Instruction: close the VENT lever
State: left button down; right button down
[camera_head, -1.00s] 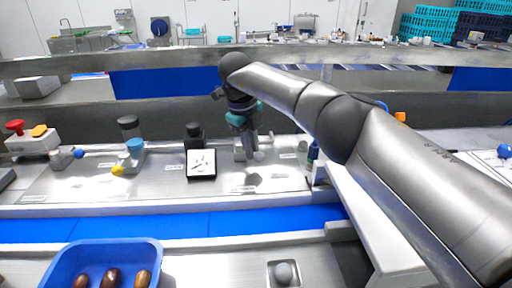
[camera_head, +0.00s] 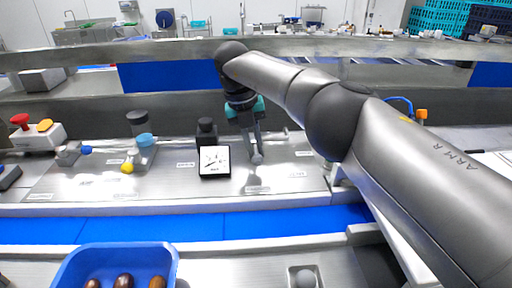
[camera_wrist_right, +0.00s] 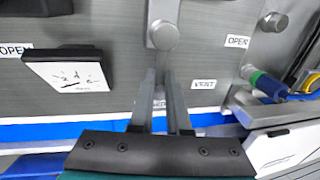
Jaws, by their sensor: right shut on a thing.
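My right gripper (camera_head: 252,143) is over the steel panel, its fingers pointing down. It is shut on a grey metal lever with a rounded end (camera_head: 257,158). In the right wrist view the narrow fingertips (camera_wrist_right: 160,75) nearly meet at this lever (camera_wrist_right: 163,36). A VENT label (camera_wrist_right: 203,84) is on the panel just right of the fingers. An OPEN label (camera_wrist_right: 237,41) is farther up and right. Another label behind the fingers is partly hidden. I cannot tell for sure which label belongs to the held lever. My left gripper is not in view.
A gauge (camera_head: 214,162) stands close left of the gripper. Yellow (camera_head: 127,168) and blue knobs are farther left. In the wrist view a blue-green handled part (camera_wrist_right: 268,86) and another round metal piece (camera_wrist_right: 273,22) are at right. A blue belt (camera_head: 150,229) and date tray (camera_head: 70,270) are in front.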

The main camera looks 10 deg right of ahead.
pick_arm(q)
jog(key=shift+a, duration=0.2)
pick_arm(e)
jog(key=shift+s+f, duration=0.2)
jog(key=c, duration=1.1)
grip_release()
jog(key=shift+c, duration=0.2)
jog(key=shift+o, duration=1.3)
jog(key=shift+s+a+r, duration=0.1)
jog(key=shift+r, duration=0.05)
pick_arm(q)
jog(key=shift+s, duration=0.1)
